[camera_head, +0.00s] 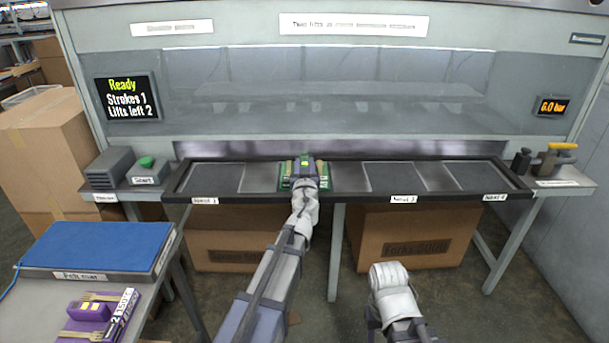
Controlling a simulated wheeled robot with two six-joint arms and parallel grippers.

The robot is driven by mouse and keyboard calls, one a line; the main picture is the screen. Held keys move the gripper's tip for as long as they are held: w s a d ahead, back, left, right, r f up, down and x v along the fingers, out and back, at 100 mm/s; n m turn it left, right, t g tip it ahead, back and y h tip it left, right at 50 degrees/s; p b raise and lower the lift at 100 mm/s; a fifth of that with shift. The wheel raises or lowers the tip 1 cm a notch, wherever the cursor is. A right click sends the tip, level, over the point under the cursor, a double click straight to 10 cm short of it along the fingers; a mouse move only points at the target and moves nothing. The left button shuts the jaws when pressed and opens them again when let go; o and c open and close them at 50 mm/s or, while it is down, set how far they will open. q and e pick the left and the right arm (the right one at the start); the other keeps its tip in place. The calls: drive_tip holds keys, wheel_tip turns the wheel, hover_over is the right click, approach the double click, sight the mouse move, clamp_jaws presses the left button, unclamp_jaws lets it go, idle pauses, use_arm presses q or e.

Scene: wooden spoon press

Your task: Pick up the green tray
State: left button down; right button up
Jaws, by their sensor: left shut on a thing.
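The green tray (286,184) is in the dark row of nests at the front of the press, in the second place from the left. Light wooden pieces show at its edges. My left gripper (304,167) reaches over it from the front and is shut on it. The gripper and wrist hide much of the tray, and I cannot tell whether it is clear of the nest.
Dark nest pads (395,176) lie to either side. The press display (128,98) reads Ready, Strokes 1, Lifts left 2. A blue mat (98,246) and a purple tray (88,312) with wooden forks lie on the left table. A start button box (148,172) and yellow-handled valve (560,150) flank the nests.

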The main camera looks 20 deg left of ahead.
sight(304, 163)
use_arm(q)
drive_tip(key=shift+r, duration=0.2)
wheel_tip(304, 163, up, 10)
drive_tip(key=p, duration=1)
drive_tip(key=shift+f, duration=0.1)
